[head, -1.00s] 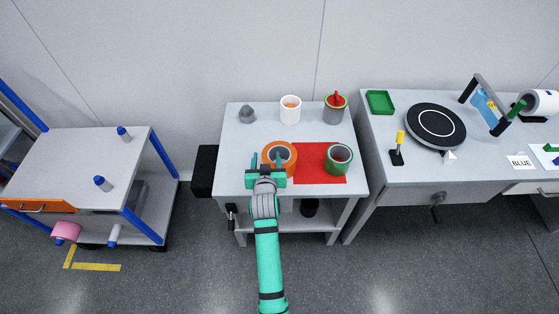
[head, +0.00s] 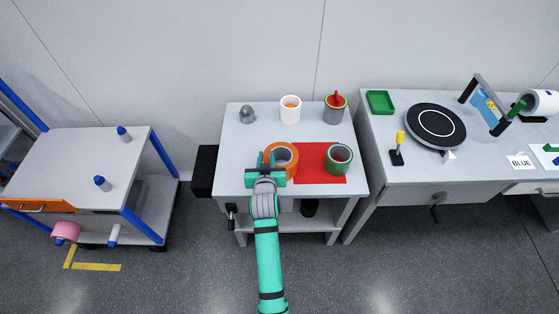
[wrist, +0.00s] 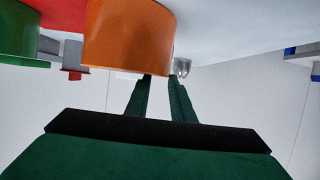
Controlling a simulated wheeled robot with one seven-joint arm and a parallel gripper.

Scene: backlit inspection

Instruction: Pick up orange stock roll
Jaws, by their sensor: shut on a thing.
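The orange stock roll (head: 292,152) stands on the grey table, partly over the left edge of the red mat (head: 318,175). In the wrist view the roll (wrist: 128,38) fills the upper middle as a smooth orange side wall. My gripper (head: 266,158) is at the left side of the roll, with its fingers close together. In the wrist view my gripper (wrist: 164,82) has its two dark fingers reaching up to the right part of the roll. It is shut on the roll's wall; the exact contact is partly hidden.
A green roll (head: 339,158) stands close to the right on the mat. Behind are a grey domed piece (head: 247,115), a white cup (head: 290,109) and a grey container with a red and green top (head: 334,108). The table's left part is clear.

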